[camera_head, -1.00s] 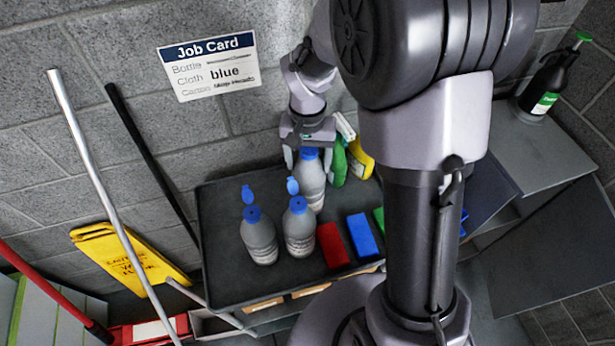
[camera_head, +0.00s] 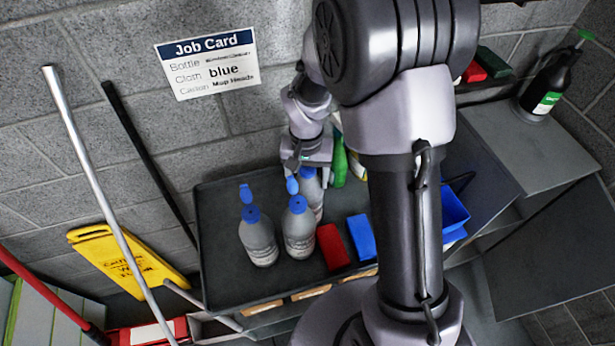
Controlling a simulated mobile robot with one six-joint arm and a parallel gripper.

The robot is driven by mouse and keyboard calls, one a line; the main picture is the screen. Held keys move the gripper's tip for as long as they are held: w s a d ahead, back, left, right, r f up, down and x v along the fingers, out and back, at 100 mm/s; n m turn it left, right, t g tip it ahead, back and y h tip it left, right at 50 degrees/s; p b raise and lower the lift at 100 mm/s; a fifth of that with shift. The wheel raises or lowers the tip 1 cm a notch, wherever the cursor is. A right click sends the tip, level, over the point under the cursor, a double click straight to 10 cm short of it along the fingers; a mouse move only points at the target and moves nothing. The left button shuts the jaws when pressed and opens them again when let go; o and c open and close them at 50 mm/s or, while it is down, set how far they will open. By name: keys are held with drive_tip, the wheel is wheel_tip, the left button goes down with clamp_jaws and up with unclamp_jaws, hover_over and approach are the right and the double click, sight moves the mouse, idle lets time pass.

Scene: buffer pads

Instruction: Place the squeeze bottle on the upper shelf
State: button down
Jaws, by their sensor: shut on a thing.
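My gripper (camera_head: 308,174) is shut on a grey squeeze bottle with a blue cap (camera_head: 314,203), at the back of the dark trolley top (camera_head: 225,205). Two similar squeeze bottles stand in front, one at the left (camera_head: 259,242) and one nearer the held bottle (camera_head: 298,233), both with blue flip caps. A dark wall shelf (camera_head: 490,88) shows at the upper right, partly hidden by my arm.
A red block (camera_head: 333,247) and a blue block (camera_head: 361,238) lie right of the bottles. A green bottle (camera_head: 340,162) stands behind. Red and green items (camera_head: 485,66) sit on the wall shelf. A blue bin (camera_head: 453,212) is right of my arm. The trolley's left end is clear.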

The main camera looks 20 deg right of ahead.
drive_tip(key=shift+c, duration=1.2)
unclamp_jaws()
